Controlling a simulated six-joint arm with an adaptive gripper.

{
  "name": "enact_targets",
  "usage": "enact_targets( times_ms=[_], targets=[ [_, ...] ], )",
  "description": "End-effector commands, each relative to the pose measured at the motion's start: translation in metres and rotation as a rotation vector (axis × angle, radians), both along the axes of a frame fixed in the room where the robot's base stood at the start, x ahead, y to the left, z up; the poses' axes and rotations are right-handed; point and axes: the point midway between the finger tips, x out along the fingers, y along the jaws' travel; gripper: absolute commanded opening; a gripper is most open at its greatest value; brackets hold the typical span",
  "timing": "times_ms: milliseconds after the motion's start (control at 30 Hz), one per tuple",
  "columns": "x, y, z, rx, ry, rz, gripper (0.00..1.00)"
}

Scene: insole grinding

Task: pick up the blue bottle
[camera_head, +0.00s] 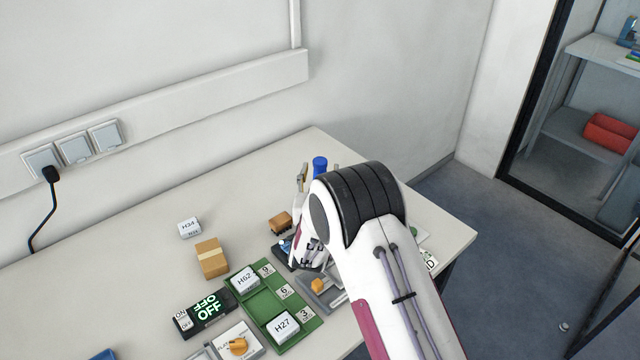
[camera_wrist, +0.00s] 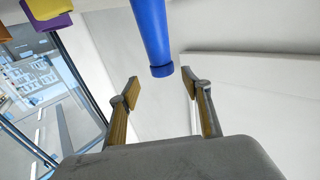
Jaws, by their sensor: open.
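The blue bottle (camera_head: 320,166) shows as a small blue top just behind my arm in the head view; its lower part is hidden by my arm. In the wrist view the blue bottle (camera_wrist: 151,30) hangs into the picture from the top edge, with its round end just beyond the fingertips and between their lines. My gripper (camera_wrist: 160,90) is open and empty, its two fingers spread on either side. In the head view my gripper (camera_head: 302,180) is mostly hidden behind my arm, close to the bottle.
On the white table (camera_head: 150,215) are a cardboard box (camera_head: 211,258), a small brown block (camera_head: 281,222), a white H34 block (camera_head: 189,228) and a green tray (camera_head: 263,304) with white blocks. An on/off panel (camera_head: 205,308) stands beside it. The table's back left is clear.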

Motion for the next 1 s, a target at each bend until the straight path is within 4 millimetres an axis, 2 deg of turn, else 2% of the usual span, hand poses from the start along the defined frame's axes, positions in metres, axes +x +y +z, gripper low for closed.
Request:
enact_targets(
  times_ms=[467,1000],
  targets=[
    [0.006,0.001,-0.001,0.0,0.001,0.0,0.48],
    [0.046,0.005,-0.003,0.001,0.0,0.0,0.48]
  ],
)
